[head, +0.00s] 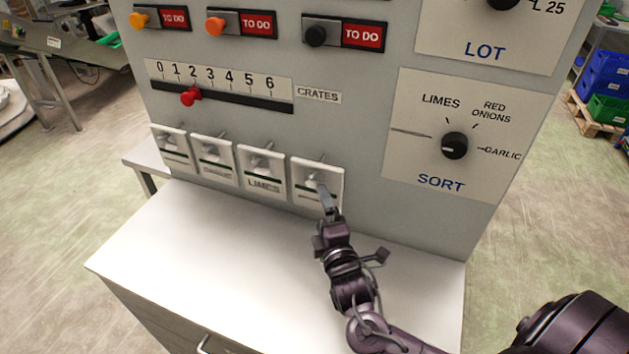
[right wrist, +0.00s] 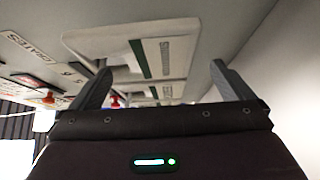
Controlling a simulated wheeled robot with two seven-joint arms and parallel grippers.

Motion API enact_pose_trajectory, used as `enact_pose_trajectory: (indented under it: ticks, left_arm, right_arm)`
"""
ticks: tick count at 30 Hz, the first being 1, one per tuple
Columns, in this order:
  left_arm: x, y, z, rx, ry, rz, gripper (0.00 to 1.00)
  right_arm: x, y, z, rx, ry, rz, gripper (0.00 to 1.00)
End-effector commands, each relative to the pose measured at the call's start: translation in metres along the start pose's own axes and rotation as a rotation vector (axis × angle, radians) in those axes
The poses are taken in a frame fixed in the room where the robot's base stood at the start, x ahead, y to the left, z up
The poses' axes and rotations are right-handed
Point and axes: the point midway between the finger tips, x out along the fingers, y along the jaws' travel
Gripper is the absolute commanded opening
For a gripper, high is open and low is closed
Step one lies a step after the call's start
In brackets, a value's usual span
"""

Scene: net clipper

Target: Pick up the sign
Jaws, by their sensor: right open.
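Several white signs with dark green stripes hang in a row on the lower part of the grey panel. The rightmost sign (head: 307,172) is partly hidden by my right gripper (head: 325,192). A sign left of it reads LIMES (head: 262,178); the writing on the others is too small or covered to read. In the right wrist view my right gripper (right wrist: 160,82) is open and empty, its fingers spread apart. A white sign with a green stripe (right wrist: 110,45) shows beyond and between the fingertips. Contact cannot be told. My left gripper is not in view.
A white counter top (head: 190,240) below the signs is bare. The panel carries a slider with a red knob (head: 190,96), a SORT dial (head: 454,146) and TO DO knobs (head: 215,24) above. Crates (head: 606,75) stand far right.

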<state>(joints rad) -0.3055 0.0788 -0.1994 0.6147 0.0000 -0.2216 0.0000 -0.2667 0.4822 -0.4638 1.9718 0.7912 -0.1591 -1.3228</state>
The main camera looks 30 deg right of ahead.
Motion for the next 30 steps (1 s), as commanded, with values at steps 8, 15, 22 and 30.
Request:
enact_pose_trajectory:
  ticks: [8,15,22,30]
  left_arm:
    - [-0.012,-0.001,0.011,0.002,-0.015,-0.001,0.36]
    - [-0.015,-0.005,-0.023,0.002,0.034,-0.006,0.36]
    - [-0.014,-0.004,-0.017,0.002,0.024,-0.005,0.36]
    - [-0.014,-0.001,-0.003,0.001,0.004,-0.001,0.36]
  right_arm:
    - [0.039,0.003,0.001,0.000,-0.002,0.002,1.00]
    - [0.058,0.001,0.000,0.002,0.000,0.000,1.00]
    - [0.058,0.000,0.000,0.001,0.000,0.000,0.93]
    - [0.058,0.000,0.000,0.001,0.000,0.000,0.58]
